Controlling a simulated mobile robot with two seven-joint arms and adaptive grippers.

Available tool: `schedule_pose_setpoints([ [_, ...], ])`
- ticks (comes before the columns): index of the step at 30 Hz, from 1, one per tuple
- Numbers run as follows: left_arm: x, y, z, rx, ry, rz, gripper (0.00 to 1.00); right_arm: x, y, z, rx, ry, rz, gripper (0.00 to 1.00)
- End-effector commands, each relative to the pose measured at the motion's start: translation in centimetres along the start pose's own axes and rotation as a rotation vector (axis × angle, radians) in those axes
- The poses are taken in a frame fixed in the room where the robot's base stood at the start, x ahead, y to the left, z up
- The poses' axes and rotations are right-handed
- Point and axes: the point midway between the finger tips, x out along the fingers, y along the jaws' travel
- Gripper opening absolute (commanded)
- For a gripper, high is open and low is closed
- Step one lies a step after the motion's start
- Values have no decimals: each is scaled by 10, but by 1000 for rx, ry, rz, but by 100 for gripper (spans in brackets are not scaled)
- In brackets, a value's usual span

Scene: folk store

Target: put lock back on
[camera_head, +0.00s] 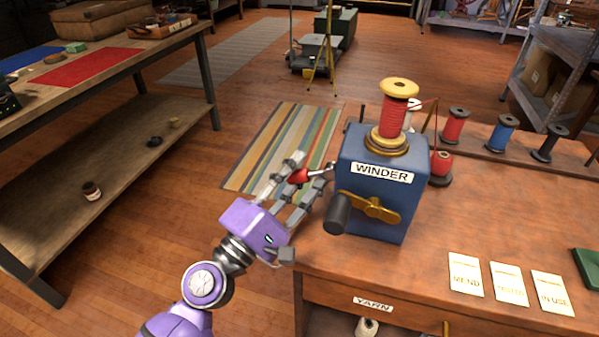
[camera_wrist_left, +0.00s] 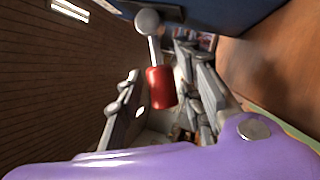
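The blue winder box (camera_head: 372,182) stands on the wooden workbench, with a gold and dark crank on its front. A lever with a red handle (camera_head: 299,176) sticks out from its left side on a metal rod. In the left wrist view the red handle (camera_wrist_left: 161,87) hangs from a rod with a ball-shaped joint. Nothing is labelled as a lock, so I cannot tell whether this lever is it. My left gripper (camera_head: 305,172) is open, with its fingers on either side of the red handle. A gap shows beside the handle in the wrist view. My right gripper is out of view.
A red thread spool (camera_head: 395,108) sits on top of the winder. Red, blue and dark spools stand along the bench's back. Several cards (camera_head: 508,283) lie on the bench's right front. A second worktable (camera_head: 95,75) is at left, with floor and a striped rug (camera_head: 285,145) between.

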Motion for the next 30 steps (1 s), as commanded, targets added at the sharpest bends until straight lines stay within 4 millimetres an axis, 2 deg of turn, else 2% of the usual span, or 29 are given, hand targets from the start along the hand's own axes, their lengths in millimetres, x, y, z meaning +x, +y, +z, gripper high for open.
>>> schedule_pose_setpoints([
  [1, 0, 0, 0, 0, 0, 0, 25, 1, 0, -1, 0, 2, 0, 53],
  [7, 0, 0, 0, 0, 0, 0, 0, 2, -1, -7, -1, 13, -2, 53],
  [20, 0, 3, 0, 19, -3, -8, 0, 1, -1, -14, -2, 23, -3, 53],
  [30, 4, 19, 2, 187, -34, -89, 0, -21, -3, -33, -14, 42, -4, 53],
])
